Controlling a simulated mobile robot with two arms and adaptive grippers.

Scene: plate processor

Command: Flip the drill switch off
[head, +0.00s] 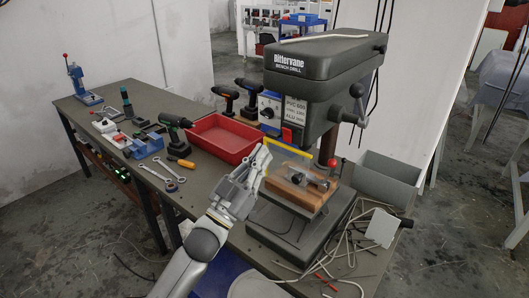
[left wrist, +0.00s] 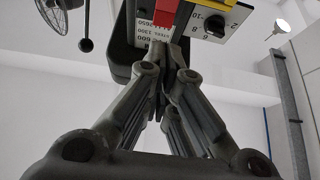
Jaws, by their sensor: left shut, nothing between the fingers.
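The bench drill (head: 322,75) stands on the right part of the workbench, its dark head labelled "Bittervane". A red switch part (head: 287,134) shows low on the front of the head. In the left wrist view the red switch part (left wrist: 163,20) is at the top middle, just beyond the fingertips. My left gripper (head: 264,154) is shut and empty, pointing up just below and left of the switch. It also shows in the left wrist view (left wrist: 165,52). I cannot tell whether it touches the switch. The switch's position is unclear. My right gripper is not in view.
A yellow guard frame (head: 289,153) lies close to the left gripper. A red tray (head: 224,138), cordless drills and wrenches (head: 163,174) lie on the bench at left. A grey bin (head: 388,181) and loose rods (head: 342,250) are at right.

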